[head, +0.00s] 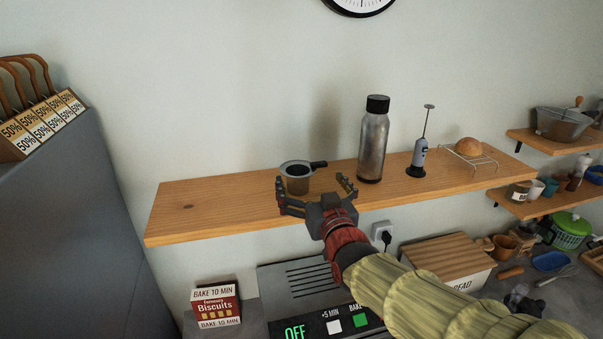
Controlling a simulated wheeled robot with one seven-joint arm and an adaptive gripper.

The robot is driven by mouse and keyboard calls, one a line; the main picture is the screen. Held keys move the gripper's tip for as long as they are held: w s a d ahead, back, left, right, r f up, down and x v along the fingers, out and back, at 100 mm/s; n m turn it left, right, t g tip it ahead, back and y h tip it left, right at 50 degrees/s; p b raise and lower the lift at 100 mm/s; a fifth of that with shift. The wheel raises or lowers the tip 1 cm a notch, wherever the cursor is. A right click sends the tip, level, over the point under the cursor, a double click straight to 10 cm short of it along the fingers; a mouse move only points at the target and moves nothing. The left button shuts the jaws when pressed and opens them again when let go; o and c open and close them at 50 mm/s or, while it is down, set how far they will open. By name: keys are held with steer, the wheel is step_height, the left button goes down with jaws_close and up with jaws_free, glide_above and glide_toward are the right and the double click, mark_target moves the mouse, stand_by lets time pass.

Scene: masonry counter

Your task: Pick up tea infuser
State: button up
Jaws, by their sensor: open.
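The tea infuser (297,180) looks to be the small grey metal cup with a dark side handle pointing right. It stands upright on the wooden wall shelf (215,211), left of its middle. My gripper (317,189) is open at the shelf's front edge, its two fingers spread to the left and right. The infuser is just beyond the left finger, between the fingers or slightly behind them. I cannot tell whether they touch. The fingers hold nothing.
A steel bottle (373,145) stands right of the infuser, close to the right finger. A milk frother (419,158) and a bun (467,146) on a wire rack are farther right. The shelf's left end is clear. A biscuit box (216,305) and an oven (300,283) are below.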

mark_target(304, 167)
steer(key=shift+w+a+p, duration=0.2)
steer(key=shift+w+p, duration=0.15)
steer(key=shift+w, duration=0.8)
steer(key=shift+w+a+p, duration=0.15)
steer(key=shift+w+p, duration=0.2)
steer(key=shift+w, duration=0.85)
steer(key=shift+w+a+p, duration=0.2)
steer(key=shift+w+p, duration=0.15)
steer(key=shift+w, duration=0.8)
steer(key=shift+f, duration=0.1)
steer(key=c, duration=0.3)
steer(key=c, duration=0.8)
steer(key=shift+c, duration=0.4)
